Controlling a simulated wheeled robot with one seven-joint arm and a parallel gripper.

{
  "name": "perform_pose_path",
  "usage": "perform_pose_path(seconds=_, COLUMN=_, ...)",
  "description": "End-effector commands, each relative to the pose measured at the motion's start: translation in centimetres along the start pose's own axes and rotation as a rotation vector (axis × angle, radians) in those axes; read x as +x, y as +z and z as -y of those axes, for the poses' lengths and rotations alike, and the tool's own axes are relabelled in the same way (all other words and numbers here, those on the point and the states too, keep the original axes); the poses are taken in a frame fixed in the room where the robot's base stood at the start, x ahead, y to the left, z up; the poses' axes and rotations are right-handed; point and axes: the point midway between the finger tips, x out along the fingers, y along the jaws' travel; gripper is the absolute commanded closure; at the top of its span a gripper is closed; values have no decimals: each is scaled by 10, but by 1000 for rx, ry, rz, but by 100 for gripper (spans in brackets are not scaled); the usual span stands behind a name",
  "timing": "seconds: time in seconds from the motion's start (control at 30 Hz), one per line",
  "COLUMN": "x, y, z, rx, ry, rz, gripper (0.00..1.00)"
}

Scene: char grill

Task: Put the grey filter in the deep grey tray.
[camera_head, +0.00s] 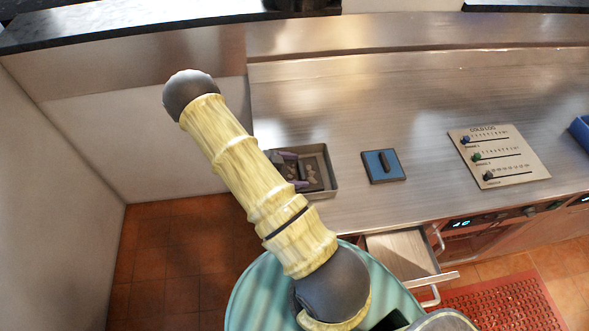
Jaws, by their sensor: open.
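The deep grey tray (332,184) stands on the steel counter near its left front edge, partly hidden behind my arm. A dark slotted piece (312,173) shows inside it; I cannot tell whether this is the grey filter. My gripper (293,170) shows in part at the tray's left side, with two purple-marked fingers apart. It appears open, and nothing is seen held between the fingers. My arm hides the rest of it. I cannot tell whether the fingers touch the tray or the piece.
A blue square plate (383,166) with a dark upright bar lies right of the tray. A "COLD LOG" panel (497,155) with sliders lies further right. A blue container (581,131) is at the right edge. A drawer (402,256) stands open below the counter. The counter's back is clear.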

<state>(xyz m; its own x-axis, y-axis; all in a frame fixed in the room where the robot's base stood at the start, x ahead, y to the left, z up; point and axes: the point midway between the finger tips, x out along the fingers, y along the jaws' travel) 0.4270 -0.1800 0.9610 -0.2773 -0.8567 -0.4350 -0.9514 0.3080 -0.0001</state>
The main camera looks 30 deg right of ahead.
Motion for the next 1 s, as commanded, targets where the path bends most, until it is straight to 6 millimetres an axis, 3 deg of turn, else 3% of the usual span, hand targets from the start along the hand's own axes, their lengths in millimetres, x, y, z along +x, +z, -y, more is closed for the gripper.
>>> perform_pose_path(seconds=0.27, x=-9, y=-1, z=1, rx=1, ry=-3, rz=1, gripper=10)
perform_pose_path(seconds=0.8, x=-106, y=0, z=1, rx=1, ry=-3, rz=2, gripper=10)
perform_pose_path(seconds=1.0, x=-121, y=-2, z=0, rx=1, ry=0, rz=0, gripper=10)
